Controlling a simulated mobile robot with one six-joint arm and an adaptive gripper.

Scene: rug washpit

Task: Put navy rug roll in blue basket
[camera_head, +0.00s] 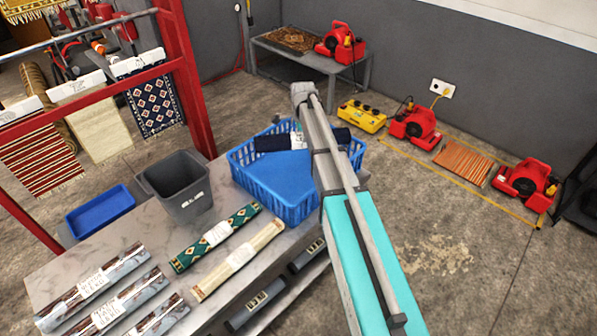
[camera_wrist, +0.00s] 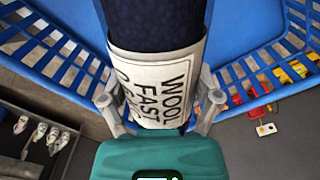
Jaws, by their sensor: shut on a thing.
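The navy rug roll (camera_head: 274,143) is dark with a white label, and it lies level at the far side of the blue basket (camera_head: 262,190). In the wrist view the roll (camera_wrist: 155,25) runs away from me, and its label reads "WOOL FAST". My gripper (camera_wrist: 160,99) is shut on the roll at the label, one finger on each side. Blue basket walls (camera_wrist: 55,65) show on both sides of the roll, with the blue floor beyond it. I cannot tell whether the roll touches the basket floor. In the head view my arm hides part of the roll and basket.
A grey bin (camera_head: 178,188) stands left of the basket on the marbled table (camera_head: 150,235). A green roll (camera_head: 215,237), a cream roll (camera_head: 238,260) and patterned rolls (camera_head: 92,285) lie nearer. Red blowers (camera_head: 414,126) stand on the floor at right.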

